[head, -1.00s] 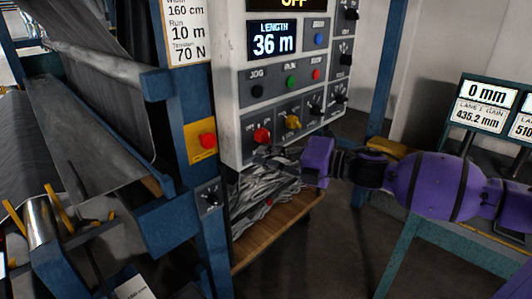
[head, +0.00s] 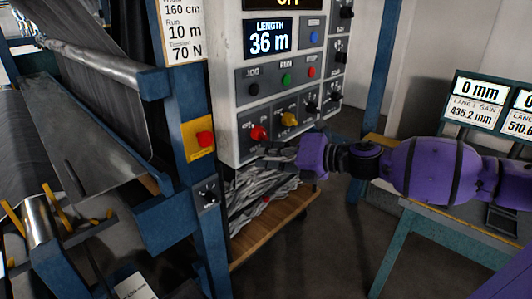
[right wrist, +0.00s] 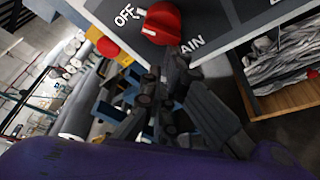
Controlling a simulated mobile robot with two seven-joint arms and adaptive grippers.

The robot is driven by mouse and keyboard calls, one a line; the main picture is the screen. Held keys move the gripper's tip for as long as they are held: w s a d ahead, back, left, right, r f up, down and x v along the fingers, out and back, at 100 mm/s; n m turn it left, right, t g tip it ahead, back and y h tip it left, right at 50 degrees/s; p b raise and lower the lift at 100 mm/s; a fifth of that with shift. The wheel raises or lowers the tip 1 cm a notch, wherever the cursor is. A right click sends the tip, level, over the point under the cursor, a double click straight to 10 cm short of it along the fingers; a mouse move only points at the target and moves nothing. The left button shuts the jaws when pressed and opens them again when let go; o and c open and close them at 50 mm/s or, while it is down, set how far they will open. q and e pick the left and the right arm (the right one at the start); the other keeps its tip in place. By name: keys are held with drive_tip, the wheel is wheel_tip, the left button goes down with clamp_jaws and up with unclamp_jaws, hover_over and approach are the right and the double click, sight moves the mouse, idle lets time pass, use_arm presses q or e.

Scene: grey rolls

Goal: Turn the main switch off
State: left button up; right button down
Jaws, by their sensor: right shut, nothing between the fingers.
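The main switch is a red rotary knob (head: 259,132) at the lower left of the grey control panel (head: 229,85). In the right wrist view the red knob (right wrist: 161,23) sits between the printed words OFF and MAIN, with a white mark at its end by OFF. My right gripper (head: 268,150) is shut and empty just below the knob, at the panel's lower edge. My left gripper is not in view.
A yellow knob (head: 290,119) and black knobs sit right of the switch. A red button on a yellow plate (head: 205,139) is on the blue post to the left. A wooden shelf with grey scraps (head: 265,200) lies below. A teal table (head: 450,222) stands at right.

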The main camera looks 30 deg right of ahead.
drive_tip(key=shift+w+d+f, duration=0.1)
drive_tip(key=shift+d+f, duration=0.1)
drive_tip(key=shift+d, duration=0.05)
idle(2.0)
drive_tip(key=shift+f, duration=0.15)
